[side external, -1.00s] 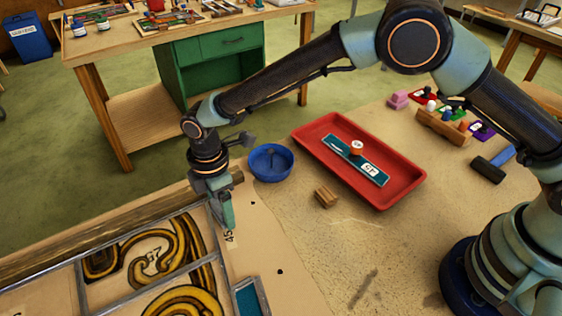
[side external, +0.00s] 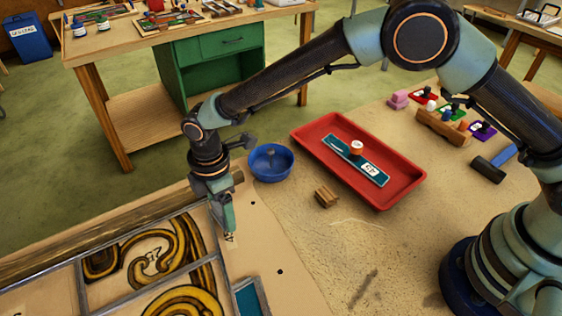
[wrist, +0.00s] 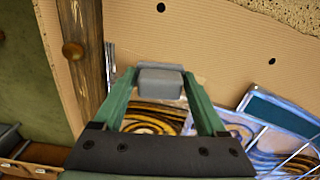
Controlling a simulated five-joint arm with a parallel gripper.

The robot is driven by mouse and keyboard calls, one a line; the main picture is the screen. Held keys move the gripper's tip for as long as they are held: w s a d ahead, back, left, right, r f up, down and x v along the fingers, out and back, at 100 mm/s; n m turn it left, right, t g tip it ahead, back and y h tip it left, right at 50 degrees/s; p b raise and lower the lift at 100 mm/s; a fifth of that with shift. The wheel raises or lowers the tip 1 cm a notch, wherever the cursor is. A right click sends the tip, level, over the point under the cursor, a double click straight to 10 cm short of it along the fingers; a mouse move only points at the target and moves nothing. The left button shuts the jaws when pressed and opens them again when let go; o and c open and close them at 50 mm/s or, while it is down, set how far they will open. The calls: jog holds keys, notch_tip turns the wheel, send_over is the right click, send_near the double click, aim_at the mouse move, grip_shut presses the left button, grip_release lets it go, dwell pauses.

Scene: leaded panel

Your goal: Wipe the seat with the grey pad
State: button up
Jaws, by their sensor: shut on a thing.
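My gripper (side external: 229,232) reaches down at the inner edge of the leaded panel (side external: 218,266). In the wrist view, its two green fingers (wrist: 160,84) are shut on a grey pad (wrist: 160,77). The pad sits low over the panel's edge; whether it touches the surface I cannot tell. The seat, near where the 45 label lay, is largely hidden by the gripper and pad. A teal glass piece (side external: 345,157) with a white label and a round knob lies in the red tray (side external: 405,190).
A blue bowl (side external: 270,163) and a small wooden block (side external: 326,196) stand between panel and tray. A wooden bar (side external: 130,228) runs along the panel's far side. A hammer (side external: 488,169) lies at the right.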

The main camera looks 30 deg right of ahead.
aim_at(241, 268)
jog(key=shift+s+a+f, duration=0.15)
jog(key=shift+s+a, duration=0.2)
jog(key=shift+s, duration=1.3)
jog(key=shift+s+a+f, duration=0.15)
jog(key=shift+s+a, duration=0.15)
jog(key=shift+s, duration=1.35)
jog(key=shift+s+a+f, duration=0.15)
jog(key=shift+s+a, duration=0.2)
jog(key=shift+s, duration=1.3)
jog(key=shift+s+f, duration=0.1)
jog(key=shift+s, duration=0.45)
jog(key=shift+w+r, duration=0.2)
jog(key=shift+r, duration=2.9)
notch_tip(241, 268, up, 3)
